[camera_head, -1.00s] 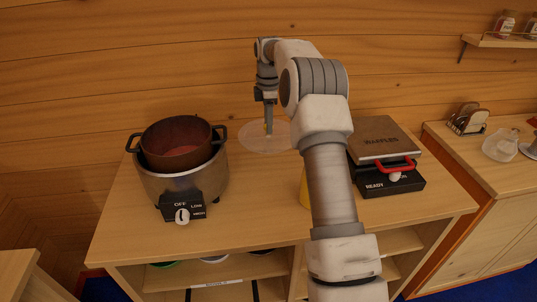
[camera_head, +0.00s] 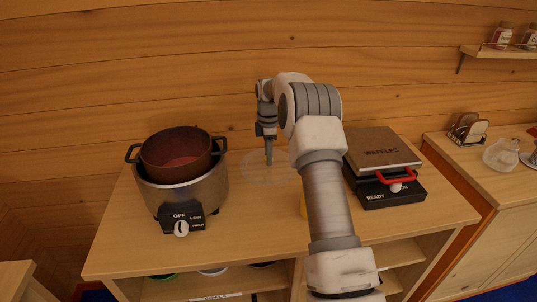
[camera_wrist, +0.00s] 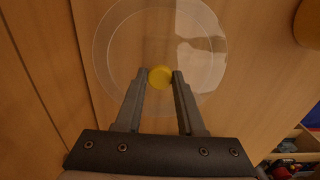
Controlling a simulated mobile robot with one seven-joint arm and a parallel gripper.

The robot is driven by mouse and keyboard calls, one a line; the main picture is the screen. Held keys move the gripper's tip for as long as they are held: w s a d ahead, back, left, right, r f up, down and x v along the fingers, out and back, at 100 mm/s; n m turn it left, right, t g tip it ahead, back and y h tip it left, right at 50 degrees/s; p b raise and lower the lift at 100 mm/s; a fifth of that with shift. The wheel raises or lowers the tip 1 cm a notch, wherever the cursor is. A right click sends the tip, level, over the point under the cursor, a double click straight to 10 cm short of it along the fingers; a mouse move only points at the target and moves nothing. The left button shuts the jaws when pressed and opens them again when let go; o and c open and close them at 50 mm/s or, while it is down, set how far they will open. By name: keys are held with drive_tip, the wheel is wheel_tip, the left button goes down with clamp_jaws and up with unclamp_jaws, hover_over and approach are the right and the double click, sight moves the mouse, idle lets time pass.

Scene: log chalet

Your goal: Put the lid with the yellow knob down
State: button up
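The clear round lid (camera_head: 256,176) is low over the wooden counter, between the cooker and the waffle maker. It looks level and at or very near the counter top; I cannot tell whether it touches. In the wrist view the see-through lid (camera_wrist: 108,60) shows as a wide ring with its yellow knob (camera_wrist: 160,77) in the middle. My gripper (camera_head: 268,162) points straight down over the lid.
A cooker (camera_head: 190,196) with a brown pot (camera_head: 176,157) on it stands left of the lid. Part of a yellow object (camera_head: 303,206) shows beside my arm. The counter front (camera_head: 250,225) is clear.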

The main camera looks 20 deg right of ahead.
drive_tip(key=o, duration=0.4)
wheel_tip(320, 180, up, 12)
drive_tip(key=p, duration=0.1)
drive_tip(key=s+a+r+m+t, duration=0.1)
drive_tip(key=s+a+r+m, duration=0.3)
drive_tip(key=s+r, duration=0.4)
drive_tip(key=s+a+r+m+t, duration=0.25)
drive_tip(key=s+a+r, duration=0.25)
drive_tip(key=s+r, duration=0.3)
drive_tip(key=shift+s+a+f+m+t, duration=0.35)
drive_tip(key=shift+s+a+f+m, duration=0.85)
drive_tip(key=shift+s, duration=2.8)
drive_tip(key=shift+s+a+f+m+t, duration=0.15)
drive_tip(key=shift+s+f+m+t, duration=0.35)
drive_tip(key=shift+s+m, duration=2.45)
drive_tip(key=shift+s+a+f+m+t, duration=0.2)
drive_tip(key=shift+s+a+f+m, duration=0.65)
drive_tip(key=shift+s, duration=4.2)
